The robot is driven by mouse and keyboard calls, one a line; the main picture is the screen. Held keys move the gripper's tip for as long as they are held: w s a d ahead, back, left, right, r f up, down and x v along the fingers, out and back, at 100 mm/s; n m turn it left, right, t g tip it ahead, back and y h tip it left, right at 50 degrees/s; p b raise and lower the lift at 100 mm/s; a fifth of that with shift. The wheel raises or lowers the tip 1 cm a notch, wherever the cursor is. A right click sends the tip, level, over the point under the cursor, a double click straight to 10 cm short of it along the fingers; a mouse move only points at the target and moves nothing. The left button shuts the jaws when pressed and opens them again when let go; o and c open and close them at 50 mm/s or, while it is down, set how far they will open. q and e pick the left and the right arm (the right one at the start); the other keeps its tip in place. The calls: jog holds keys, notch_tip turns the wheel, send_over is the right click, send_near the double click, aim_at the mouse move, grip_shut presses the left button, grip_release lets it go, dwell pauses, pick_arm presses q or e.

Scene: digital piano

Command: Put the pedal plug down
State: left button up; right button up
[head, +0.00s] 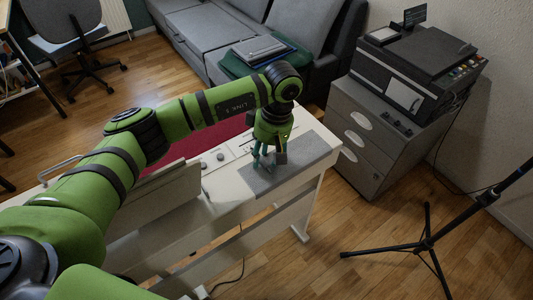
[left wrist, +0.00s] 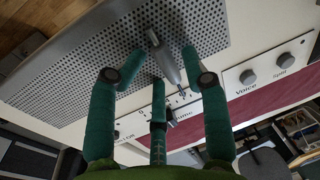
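The pedal plug (left wrist: 166,57), a slim grey metal piece with a narrow tip, shows in the left wrist view. It is over or on the perforated grey speaker panel at the piano's end; I cannot tell whether it touches the panel. My left gripper (head: 268,162) is low over that panel in the head view. In the left wrist view its teal fingers (left wrist: 157,72) are spread around the plug, with visible gaps at the sides. The plug is too small to make out in the head view. My right gripper is not in view.
The white digital piano (head: 310,165) has a red strip, with Voice and Split knobs (left wrist: 248,77) near the gripper. A grey drawer cabinet (head: 352,140) with a printer (head: 415,75) stands to the right. A black tripod stand (head: 428,243) is on the floor at right.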

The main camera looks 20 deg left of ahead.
pick_arm(q)
jog(key=shift+s+d+f, duration=0.1)
jog(key=shift+f, duration=0.05)
jog(key=shift+r+p, duration=0.45)
jog(key=shift+p, duration=0.15)
jog(key=shift+r+p, duration=0.45)
jog(key=shift+r, duration=0.05)
notch_tip(320, 180, up, 11)
jog(key=w+d+b, duration=0.1)
jog(key=b, duration=0.1)
jog(key=shift+w+d+r, duration=0.15)
jog(key=shift+w+d, duration=0.05)
jog(key=shift+w, duration=0.05)
